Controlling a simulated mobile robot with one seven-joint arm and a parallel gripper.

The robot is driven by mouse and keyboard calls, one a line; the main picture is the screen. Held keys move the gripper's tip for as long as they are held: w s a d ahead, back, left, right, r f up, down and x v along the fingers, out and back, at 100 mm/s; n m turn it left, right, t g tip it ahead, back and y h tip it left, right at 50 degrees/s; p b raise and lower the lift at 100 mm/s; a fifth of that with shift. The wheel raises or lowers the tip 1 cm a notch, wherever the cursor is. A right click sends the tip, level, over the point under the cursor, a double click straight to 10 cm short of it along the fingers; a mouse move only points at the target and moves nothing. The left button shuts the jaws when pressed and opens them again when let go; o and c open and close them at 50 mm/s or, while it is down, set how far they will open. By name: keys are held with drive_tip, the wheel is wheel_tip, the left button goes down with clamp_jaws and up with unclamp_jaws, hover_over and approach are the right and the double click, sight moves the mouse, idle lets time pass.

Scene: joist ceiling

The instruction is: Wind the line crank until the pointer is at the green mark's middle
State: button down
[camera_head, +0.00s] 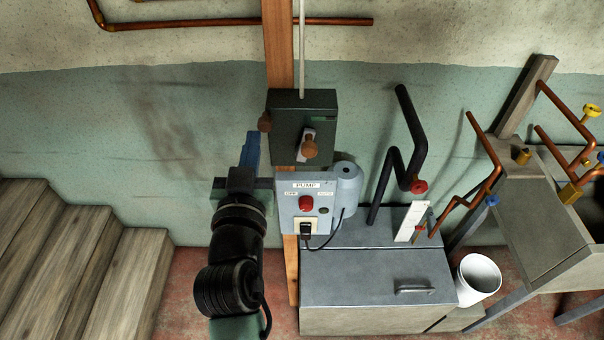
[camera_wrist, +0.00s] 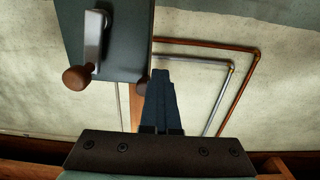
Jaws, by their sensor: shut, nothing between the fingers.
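A dark green box (camera_head: 285,108) hangs on the wooden post, with a pale crank arm and brown knob (camera_head: 310,148) on its front. In the wrist view the pale crank arm (camera_wrist: 95,36) and brown knob (camera_wrist: 76,78) show at the upper left. A second brown knob (camera_head: 264,121) sits at the box's left side. A small green patch (camera_head: 322,119) shows on the box's front; I cannot make out a pointer there. My gripper (camera_head: 252,137) is shut and empty, left of and below the box, apart from the front crank knob. Its fingers (camera_wrist: 158,75) show in the wrist view.
A grey pump panel (camera_head: 290,220) with a red button and a cylinder is below the box. A grey chest (camera_head: 375,267), black bent pipe (camera_head: 415,130) and white plate (camera_head: 411,222) with coloured marks stand to the right. Wooden steps (camera_head: 70,260) are at left.

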drive_tip(key=shift+a, duration=0.1)
idle(0.3)
drive_tip(key=shift+a+b, duration=0.75)
drive_tip(key=shift+a, duration=0.25)
drive_tip(key=shift+r, duration=0.1)
unclamp_jaws()
drive_tip(key=shift+s, duration=0.1)
drive_tip(key=s, duration=0.7)
drive_tip(key=shift+s+b, duration=0.35)
drive_tip(key=shift+s, duration=0.05)
